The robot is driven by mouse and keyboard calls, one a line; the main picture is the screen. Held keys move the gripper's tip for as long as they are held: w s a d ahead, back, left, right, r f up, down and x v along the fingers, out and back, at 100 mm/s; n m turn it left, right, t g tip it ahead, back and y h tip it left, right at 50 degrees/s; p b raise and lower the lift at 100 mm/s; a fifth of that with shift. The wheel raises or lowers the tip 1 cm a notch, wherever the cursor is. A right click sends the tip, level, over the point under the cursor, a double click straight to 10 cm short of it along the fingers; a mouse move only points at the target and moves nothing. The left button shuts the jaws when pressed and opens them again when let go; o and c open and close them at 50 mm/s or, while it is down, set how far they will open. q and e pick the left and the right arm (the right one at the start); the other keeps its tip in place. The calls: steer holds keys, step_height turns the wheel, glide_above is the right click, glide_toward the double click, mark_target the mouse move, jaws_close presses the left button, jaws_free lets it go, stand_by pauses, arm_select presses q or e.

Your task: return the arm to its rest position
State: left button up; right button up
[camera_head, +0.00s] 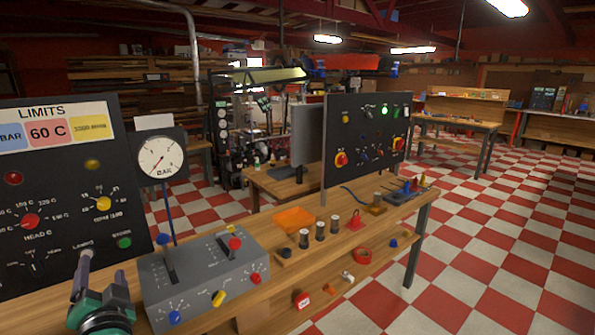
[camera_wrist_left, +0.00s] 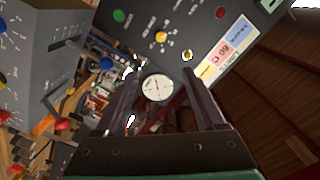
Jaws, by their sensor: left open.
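My left gripper (camera_head: 103,267) is at the lower left of the head view, in front of the black control panel and left of the grey lever box. Its jaws are open with nothing between them. In the left wrist view the two fingers of the left gripper (camera_wrist_left: 158,80) stand apart, and the round white gauge shows in the gap beyond them. My right gripper is in neither view.
The black panel (camera_head: 60,175) with a LIMITS sign, the gauge (camera_head: 160,157) and the grey lever box (camera_head: 205,275) stand close to the gripper. The wooden bench (camera_head: 340,255) holds an orange tray (camera_head: 294,219) and several small parts. Checkered floor is open at right.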

arm_select(q)
steer(key=w+d+f+m+g+h, duration=0.1)
steer(key=w+d+f+h, duration=0.15)
steer(key=f, duration=0.55)
steer(key=w+d+f+m+h, duration=0.2)
steer(key=w+f, duration=0.1)
steer(key=f, duration=0.5)
steer(key=s+d+f+g+h, duration=0.2)
steer(key=f, duration=1)
steer(key=s+d+f+g+h, duration=0.2)
steer(key=d+f, duration=0.1)
steer(key=f, duration=0.9)
steer(key=s+d+f+n+g+h, duration=0.15)
steer(key=s+f+g, duration=0.35)
steer(key=s+f, duration=1.2)
steer(key=s+f+n+g, duration=0.1)
steer(key=s+f, duration=0.3)
steer(key=s, duration=0.5)
steer(key=s+a+f+n+g, duration=0.1)
steer(key=s+f, duration=0.4)
steer(key=s, duration=0.5)
steer(key=shift+s+a+g+h, duration=0.3)
steer(key=shift+g+h, duration=0.1)
steer(key=shift+g, duration=0.3)
steer(key=shift+f, duration=0.1)
steer(key=shift+c, duration=0.4)
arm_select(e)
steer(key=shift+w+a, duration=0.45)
